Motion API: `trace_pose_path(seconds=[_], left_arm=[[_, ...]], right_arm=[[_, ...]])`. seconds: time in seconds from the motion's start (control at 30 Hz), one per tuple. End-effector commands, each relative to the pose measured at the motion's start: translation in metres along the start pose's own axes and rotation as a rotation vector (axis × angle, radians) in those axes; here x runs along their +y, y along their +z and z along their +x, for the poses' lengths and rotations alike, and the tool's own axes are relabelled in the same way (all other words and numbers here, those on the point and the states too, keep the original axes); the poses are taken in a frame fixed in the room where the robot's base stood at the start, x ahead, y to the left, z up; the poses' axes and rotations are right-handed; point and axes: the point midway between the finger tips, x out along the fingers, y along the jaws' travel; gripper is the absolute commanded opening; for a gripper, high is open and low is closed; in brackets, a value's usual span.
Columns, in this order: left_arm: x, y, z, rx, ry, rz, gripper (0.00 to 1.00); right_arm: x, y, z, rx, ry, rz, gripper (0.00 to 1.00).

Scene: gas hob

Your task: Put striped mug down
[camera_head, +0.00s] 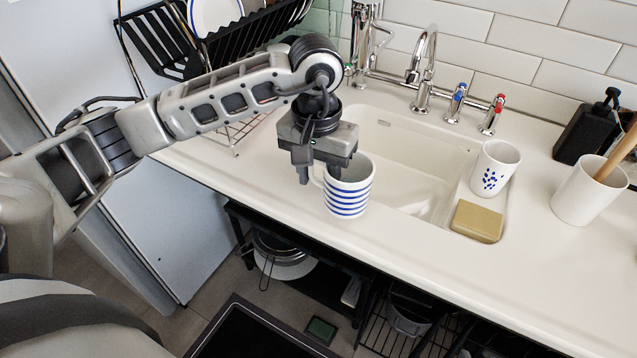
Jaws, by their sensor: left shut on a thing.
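The striped mug (348,195) is white with blue horizontal bands and appears upright. It is at the front left edge of the sink, over the counter's front rim. My left gripper (318,174) is shut on the mug at its left side, by the handle, which the fingers mostly hide. I cannot tell whether the mug's base touches the counter (420,248). My right gripper is not in view.
The white sink (420,160) lies behind the mug. A blue-dotted cup (494,168) and a yellow sponge (477,221) sit at its right. Taps (424,70) stand behind. A black dish rack (255,38) is at the back left. The right front counter is clear.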

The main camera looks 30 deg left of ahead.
Motion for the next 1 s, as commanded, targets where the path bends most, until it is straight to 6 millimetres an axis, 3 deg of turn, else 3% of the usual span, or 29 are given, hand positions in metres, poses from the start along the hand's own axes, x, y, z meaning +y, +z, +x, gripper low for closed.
trace_pose_path(seconds=[0.17,0.57,0.6,0.67,1.0], left_arm=[[0.001,0.002,0.022,-0.004,0.002,0.003,0.0],[0.001,0.002,0.029,0.0,0.002,0.003,0.0],[0.001,0.002,0.029,-0.002,0.001,0.003,0.44],[0.001,0.002,0.028,-0.003,0.001,0.003,0.6],[0.001,0.002,0.024,-0.003,0.001,0.003,0.6]], right_arm=[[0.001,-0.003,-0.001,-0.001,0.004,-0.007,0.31],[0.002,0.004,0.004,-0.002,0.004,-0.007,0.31],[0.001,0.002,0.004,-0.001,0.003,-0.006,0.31],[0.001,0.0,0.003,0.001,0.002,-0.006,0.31],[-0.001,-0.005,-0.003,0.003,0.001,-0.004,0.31]])
